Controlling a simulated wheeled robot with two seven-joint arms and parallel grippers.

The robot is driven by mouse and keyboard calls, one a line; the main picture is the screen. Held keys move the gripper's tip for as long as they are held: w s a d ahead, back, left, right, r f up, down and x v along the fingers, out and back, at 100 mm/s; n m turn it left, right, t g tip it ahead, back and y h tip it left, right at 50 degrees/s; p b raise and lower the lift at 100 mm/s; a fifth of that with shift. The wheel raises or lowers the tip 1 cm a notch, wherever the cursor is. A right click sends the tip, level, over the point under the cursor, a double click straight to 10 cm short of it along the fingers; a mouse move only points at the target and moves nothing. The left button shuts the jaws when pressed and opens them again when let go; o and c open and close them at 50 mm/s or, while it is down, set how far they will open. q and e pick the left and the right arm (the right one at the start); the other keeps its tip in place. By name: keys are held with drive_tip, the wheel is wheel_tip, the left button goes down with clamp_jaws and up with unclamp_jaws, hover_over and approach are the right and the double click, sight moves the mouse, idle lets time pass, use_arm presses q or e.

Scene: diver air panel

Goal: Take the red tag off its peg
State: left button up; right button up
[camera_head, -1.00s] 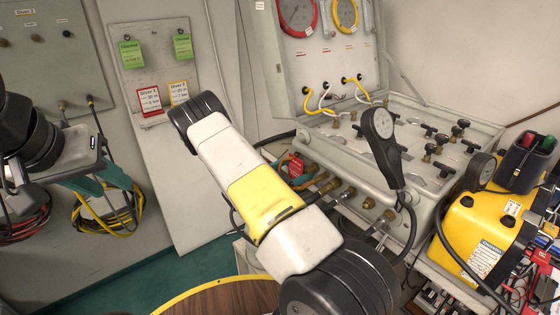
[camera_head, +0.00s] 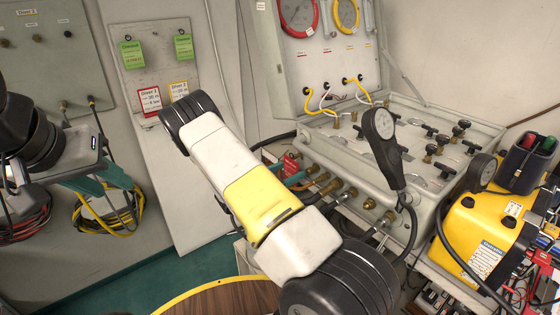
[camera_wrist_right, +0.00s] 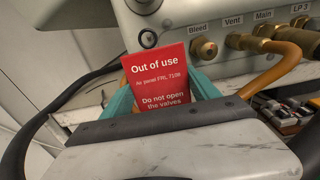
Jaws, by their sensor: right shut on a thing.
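The red tag (camera_wrist_right: 160,80), reading "Out of use", stands between the teal fingers of my right gripper (camera_wrist_right: 165,98) in the right wrist view. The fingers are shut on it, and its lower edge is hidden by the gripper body. A small part of the red tag (camera_head: 291,162) shows in the head view at the panel's lower front, beside my right forearm. A round black-ringed fitting (camera_wrist_right: 148,39) is just above the tag; I cannot tell whether it is the peg. My left gripper (camera_head: 112,182) hangs at the left, seemingly empty, its opening unclear.
Brass fittings (camera_wrist_right: 204,48) and an orange hose (camera_wrist_right: 268,70) are close right of the tag. A black hose (camera_wrist_right: 50,108) curves at left. The air panel case (camera_head: 440,128) stands open above. A yellow unit (camera_head: 480,235) sits at right. Other tags (camera_head: 148,101) hang on the left board.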

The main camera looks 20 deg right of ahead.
drive_tip(key=v, duration=1.5)
drive_tip(key=shift+s+a, duration=0.15)
drive_tip(key=shift+s, duration=0.05)
